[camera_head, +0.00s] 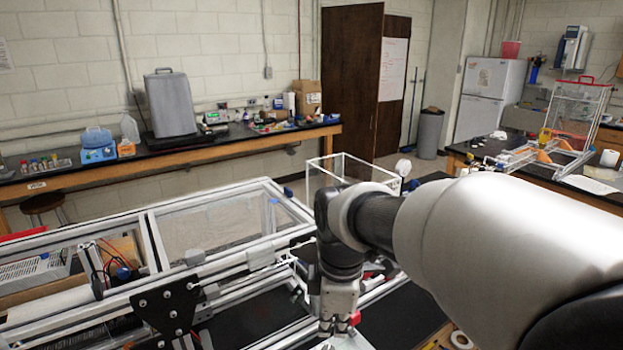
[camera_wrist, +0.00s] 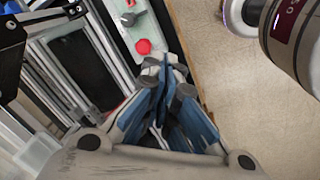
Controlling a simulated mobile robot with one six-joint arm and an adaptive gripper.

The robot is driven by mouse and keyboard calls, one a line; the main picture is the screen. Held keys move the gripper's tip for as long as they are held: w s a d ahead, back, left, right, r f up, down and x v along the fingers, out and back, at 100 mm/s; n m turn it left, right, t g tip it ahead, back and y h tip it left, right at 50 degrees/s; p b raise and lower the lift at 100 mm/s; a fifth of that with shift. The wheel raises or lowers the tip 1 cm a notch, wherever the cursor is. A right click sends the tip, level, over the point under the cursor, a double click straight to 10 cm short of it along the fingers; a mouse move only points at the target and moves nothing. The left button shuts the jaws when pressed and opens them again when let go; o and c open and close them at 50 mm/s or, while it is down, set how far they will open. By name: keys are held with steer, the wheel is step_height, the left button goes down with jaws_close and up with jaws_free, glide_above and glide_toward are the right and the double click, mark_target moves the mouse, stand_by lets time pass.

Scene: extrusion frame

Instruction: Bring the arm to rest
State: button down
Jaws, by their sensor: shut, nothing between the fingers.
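My gripper (camera_wrist: 166,72) is shut and empty in the wrist view, its blue-padded fingers drawn together. Past the fingertips lies a pale plate (camera_wrist: 117,22) with a red knob (camera_wrist: 143,46) and a grey knob (camera_wrist: 129,19). I cannot tell how far the fingertips are from it. In the head view my white and grey arm (camera_head: 480,235) reaches in from the right and bends downward over the extrusion frame (camera_head: 150,228).
A dark bench (camera_head: 170,157) with a grey case (camera_head: 171,104) runs along the wall. A second bench (camera_head: 545,168) stands at the right. Bare floor (camera_wrist: 240,100) shows right of the fingers in the wrist view.

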steer(key=s+d+m+t, duration=0.1)
steer(key=s+d+m, duration=0.4)
steer(key=s+m, duration=0.3)
steer(key=s+d+r+m+t, duration=0.1)
steer(key=s+d+m+t, duration=0.1)
steer(key=s+d+m, duration=0.3)
steer(key=s+m, duration=0.4)
steer(key=s, duration=0.2)
steer(key=shift+s+d+b, duration=0.15)
steer(key=shift+d+b, duration=0.05)
steer(key=shift+b, duration=0.2)
steer(key=c, duration=2.4)
jaws_free()
